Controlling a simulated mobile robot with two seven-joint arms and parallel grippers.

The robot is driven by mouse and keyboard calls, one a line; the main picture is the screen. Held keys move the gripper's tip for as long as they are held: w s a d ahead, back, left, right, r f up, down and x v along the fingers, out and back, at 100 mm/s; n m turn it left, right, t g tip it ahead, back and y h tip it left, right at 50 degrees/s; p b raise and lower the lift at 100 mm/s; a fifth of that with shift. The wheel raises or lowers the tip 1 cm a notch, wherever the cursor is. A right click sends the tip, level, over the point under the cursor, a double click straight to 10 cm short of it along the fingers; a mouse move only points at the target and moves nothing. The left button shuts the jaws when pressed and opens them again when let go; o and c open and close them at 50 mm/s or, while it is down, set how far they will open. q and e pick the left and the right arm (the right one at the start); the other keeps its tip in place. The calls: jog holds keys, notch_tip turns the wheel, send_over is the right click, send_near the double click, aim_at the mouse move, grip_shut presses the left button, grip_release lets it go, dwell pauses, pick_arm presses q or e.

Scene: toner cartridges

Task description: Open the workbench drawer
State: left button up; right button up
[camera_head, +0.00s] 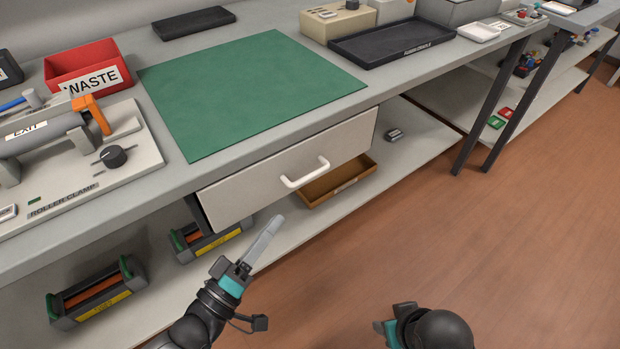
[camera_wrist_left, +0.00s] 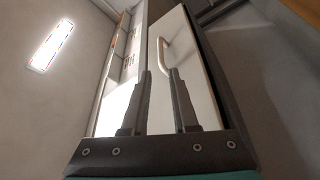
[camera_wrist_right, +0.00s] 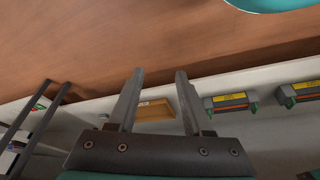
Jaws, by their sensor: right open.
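The drawer (camera_head: 250,180) has a pale front under the bench top, with a white bar handle (camera_head: 306,175) across its middle. No clear gap shows between the drawer front and the bench. My left gripper (camera_head: 273,222) is below and in front of the handle, apart from it. In the left wrist view its fingers (camera_wrist_left: 161,73) are spread and empty, with the handle (camera_wrist_left: 165,52) beyond their tips on the drawer front (camera_wrist_left: 185,75). My right gripper (camera_wrist_right: 160,73) is open and empty over the floor, away from the drawer; the head view shows only part of that arm.
The bench top holds a green mat (camera_head: 240,85), a red waste bin (camera_head: 85,68), a roller clamp (camera_head: 80,150) and a black tray (camera_head: 390,42). The lower shelf (camera_head: 385,175) carries an orange-brown tray (camera_head: 338,183) and cartridges (camera_head: 98,292). The floor (camera_head: 500,230) in front is clear.

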aim_at(308, 176)
pick_arm(q)
jog(key=shift+b+x, duration=1.6)
jog(key=shift+x, duration=4.6)
pick_arm(e)
jog(key=shift+w+a+r+t+y, duration=0.1)
jog(key=shift+w+a+r+t, duration=0.2)
jog(key=shift+r, duration=0.55)
jog(key=shift+w+a+r+t+y, duration=0.15)
jog(key=shift+r+t, duration=0.3)
jog(key=shift+r, duration=0.45)
jog(key=shift+w+a+r+t+y, duration=0.1)
jog(key=shift+w+a+r+t, duration=0.2)
jog(key=shift+r, duration=0.55)
pick_arm(q)
jog(key=shift+f, duration=0.1)
grip_shut()
